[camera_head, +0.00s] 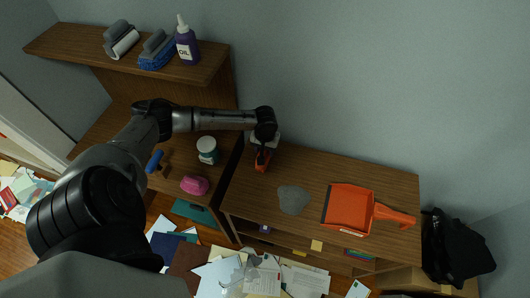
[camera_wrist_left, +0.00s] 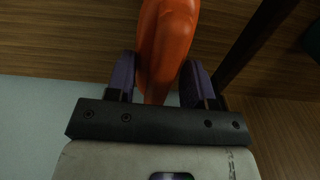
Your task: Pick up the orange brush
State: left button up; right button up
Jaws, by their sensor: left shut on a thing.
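The orange brush (camera_head: 262,160) is at the left end of the right-hand wooden cabinet top, under my left gripper (camera_head: 264,147). In the left wrist view the brush's orange handle (camera_wrist_left: 168,40) lies between the two dark fingers of my left gripper (camera_wrist_left: 159,85), which is shut on it. The brush's lower end is out of the wrist view. I cannot tell whether the brush touches the cabinet top. My right gripper is not in view.
An orange dustpan (camera_head: 349,209) and a grey dust pile (camera_head: 293,199) lie on the cabinet top (camera_head: 390,188). A white jar (camera_head: 207,150) and pink object (camera_head: 194,185) stand left. An oil bottle (camera_head: 187,46) stands on the upper shelf. Papers (camera_head: 265,276) cover the floor.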

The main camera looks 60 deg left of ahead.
pick_arm(q)
jog(key=shift+r, duration=0.1)
jog(key=shift+r, duration=0.55)
jog(key=r, duration=0.1)
jog(key=r+p, duration=0.1)
jog(key=r, duration=0.1)
jog(key=shift+w+d+r, duration=0.1)
jog(key=shift+d+r, duration=0.1)
jog(key=shift+d, duration=0.15)
jog(key=w+d+r+p, duration=0.2)
jog(key=d+r, duration=0.4)
jog(key=d, duration=0.4)
jog(key=shift+w+d+r, duration=0.15)
jog(key=shift+w+d, duration=0.1)
jog(key=shift+w, duration=0.2)
